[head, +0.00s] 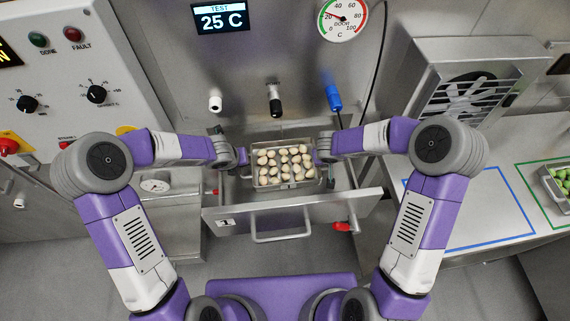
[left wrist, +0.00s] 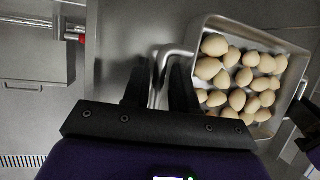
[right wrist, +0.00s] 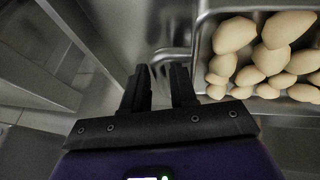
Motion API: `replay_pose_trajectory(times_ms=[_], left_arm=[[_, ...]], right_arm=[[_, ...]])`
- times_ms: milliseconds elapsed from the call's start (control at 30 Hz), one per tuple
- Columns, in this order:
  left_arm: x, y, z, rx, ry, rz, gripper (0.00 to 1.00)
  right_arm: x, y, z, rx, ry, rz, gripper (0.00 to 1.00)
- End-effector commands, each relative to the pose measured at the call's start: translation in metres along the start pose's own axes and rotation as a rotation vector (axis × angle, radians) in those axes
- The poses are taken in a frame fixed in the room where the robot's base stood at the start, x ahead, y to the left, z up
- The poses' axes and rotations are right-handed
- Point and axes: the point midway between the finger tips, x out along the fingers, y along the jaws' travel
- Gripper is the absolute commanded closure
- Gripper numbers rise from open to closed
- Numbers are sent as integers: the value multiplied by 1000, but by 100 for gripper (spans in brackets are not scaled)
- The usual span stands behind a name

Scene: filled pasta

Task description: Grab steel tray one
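A steel tray (head: 286,186) holding several rows of pale filled pasta pieces (head: 284,164) sits in the open drawer (head: 340,208). My left gripper (head: 243,157) is at the tray's left end. In the left wrist view its fingers (left wrist: 160,85) are apart, with the bent tray handle (left wrist: 161,62) between them. My right gripper (head: 322,152) is at the tray's right end. In the right wrist view its fingers (right wrist: 158,80) are apart, with the other handle (right wrist: 168,56) just beyond the fingertips. Whether either finger touches a handle cannot be told.
The drawer front has a bar handle (head: 281,238) and a small number label. A control panel (head: 62,75) stands at left. At right are a fan unit (head: 465,85) and a counter with blue (head: 490,240) and green outlines. A tray of green items (head: 556,188) stands there.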

Motion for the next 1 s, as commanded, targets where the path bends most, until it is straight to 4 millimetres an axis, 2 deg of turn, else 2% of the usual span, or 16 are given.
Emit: replay_pose_trajectory(times_ms=[167,333,367,1000], left_arm=[[0,0,0,0,0,0,73],[0,0,0,0,0,0,99],[0,0,0,0,0,0,100],[-7,-2,3,1,-1,-1,100]], right_arm=[[0,0,0,0,0,0,73],[0,0,0,0,0,0,99],[0,0,0,0,0,0,100],[-7,1,-3,-1,2,0,100]])
